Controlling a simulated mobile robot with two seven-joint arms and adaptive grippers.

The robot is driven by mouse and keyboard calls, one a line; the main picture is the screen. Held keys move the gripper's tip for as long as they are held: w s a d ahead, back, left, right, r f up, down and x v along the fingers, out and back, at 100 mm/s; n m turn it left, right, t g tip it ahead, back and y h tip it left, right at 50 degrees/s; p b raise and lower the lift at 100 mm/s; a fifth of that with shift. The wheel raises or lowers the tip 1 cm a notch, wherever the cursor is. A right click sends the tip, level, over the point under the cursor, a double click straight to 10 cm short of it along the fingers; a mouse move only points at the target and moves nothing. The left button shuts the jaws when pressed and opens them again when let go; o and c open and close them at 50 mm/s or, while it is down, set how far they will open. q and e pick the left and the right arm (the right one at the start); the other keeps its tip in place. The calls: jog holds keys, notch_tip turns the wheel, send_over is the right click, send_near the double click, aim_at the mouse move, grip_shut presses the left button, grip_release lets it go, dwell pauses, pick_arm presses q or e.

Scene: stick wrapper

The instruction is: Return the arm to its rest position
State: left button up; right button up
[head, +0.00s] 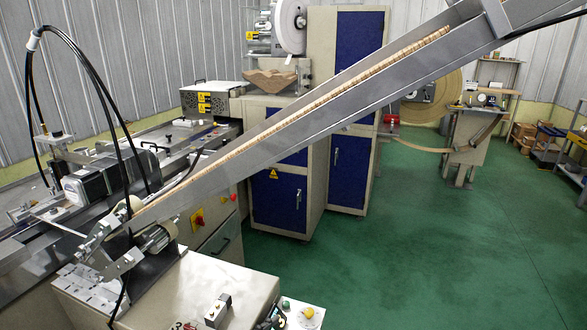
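Neither of my grippers nor my arms can be made out in the head view. The stick wrapper machine fills the left and middle. Its long sloping metal chute (300,140) runs from the lower left to the upper right, with a line of wooden sticks (370,72) lying along it. At the chute's lower end are rollers (155,238) and a metal bracket. A small dark shape at the bottom edge, beside the control box, is too cut off to identify.
A beige machine housing (180,290) and a control box (303,314) with a yellow knob stand at the bottom. Cabinets with blue doors (277,200) stand behind the chute. Open green floor (430,260) lies to the right. A black cable (105,95) loops at left.

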pick_arm(q)
jog(key=s+a+f+n+g+y, duration=0.1)
jog(key=s+a+f+n+y, duration=0.1)
jog(key=s+a+f, duration=0.3)
jog(key=s+a+f+n+y, duration=0.2)
jog(key=s+a+f, duration=0.3)
jog(key=s, duration=0.8)
jog(key=s+a+f+n+g+y, duration=0.1)
jog(key=s+a+f+n+y, duration=0.2)
jog(key=s, duration=0.6)
notch_tip(320, 180, down, 4)
jog(key=a+n+p, duration=0.1)
jog(key=a, duration=0.1)
jog(key=shift+s+a+r+g, duration=0.2)
jog(key=shift+s+a+g, duration=0.1)
jog(key=shift+s+a, duration=0.1)
